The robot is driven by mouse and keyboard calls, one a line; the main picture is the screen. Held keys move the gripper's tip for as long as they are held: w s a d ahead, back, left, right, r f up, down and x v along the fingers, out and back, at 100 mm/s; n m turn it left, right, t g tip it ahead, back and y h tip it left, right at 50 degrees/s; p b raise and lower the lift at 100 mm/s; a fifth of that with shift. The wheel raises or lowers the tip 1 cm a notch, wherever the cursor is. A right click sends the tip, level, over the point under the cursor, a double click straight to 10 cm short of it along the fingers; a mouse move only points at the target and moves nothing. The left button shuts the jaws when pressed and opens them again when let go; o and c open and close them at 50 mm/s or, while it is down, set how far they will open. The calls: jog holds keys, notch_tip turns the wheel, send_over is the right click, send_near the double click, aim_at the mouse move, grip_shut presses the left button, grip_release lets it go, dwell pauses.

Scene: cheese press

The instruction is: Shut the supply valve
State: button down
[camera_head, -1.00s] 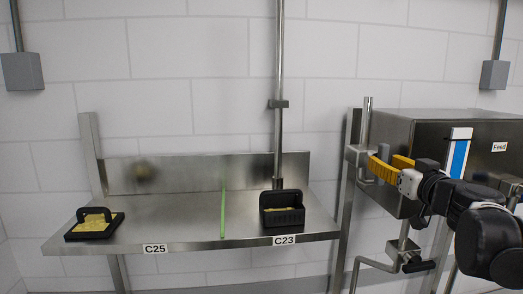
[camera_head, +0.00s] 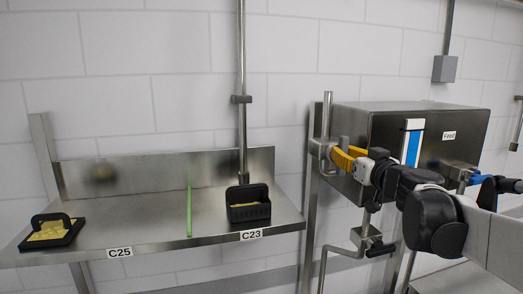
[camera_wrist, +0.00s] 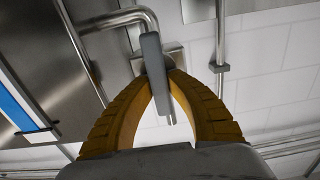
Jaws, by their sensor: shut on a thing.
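A grey lever (camera_wrist: 154,65) sits on a bent steel pipe (camera_wrist: 118,18) in the wrist view. I take it to be the supply valve's handle, though no label on it is readable. My gripper (camera_wrist: 161,78) has its two yellow fingers closed around the lever, one on each side, with the lever's end showing between them. In the head view my gripper (camera_head: 338,156) reaches from the right to the pipework at the left side of a steel tank (camera_head: 385,125). The small valve parts there are partly hidden by the fingers.
The tank has a "Feed" label (camera_head: 449,135) and a blue-and-white gauge strip (camera_head: 412,143). A blue-handled fitting (camera_head: 466,178) is at its right.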

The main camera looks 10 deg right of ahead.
jog(key=m, duration=0.1)
jog(key=m+b, duration=0.1)
jog(key=m, duration=0.2)
jog(key=shift+d+f+m+b, duration=0.1)
jog(key=shift+d+m+b, duration=0.2)
jog(key=shift+b, duration=0.1)
jog(key=m+b, duration=0.1)
jog(key=m, duration=0.3)
jog(key=shift+d+f+m, duration=0.1)
jog(key=shift+m, duration=0.2)
jog(key=m+b, duration=0.1)
jog(key=m, duration=0.3)
jog(key=shift+d+f+b, duration=0.1)
jog(key=shift+f+b, duration=0.1)
jog(key=shift+b, duration=0.2)
jog(key=shift+f+m+b, duration=0.1)
jog(key=shift+m+b, duration=0.35)
jog(key=shift+m, duration=1.75)
jog(key=c, duration=1.3)
grip_release()
jog(key=shift+w, duration=0.1)
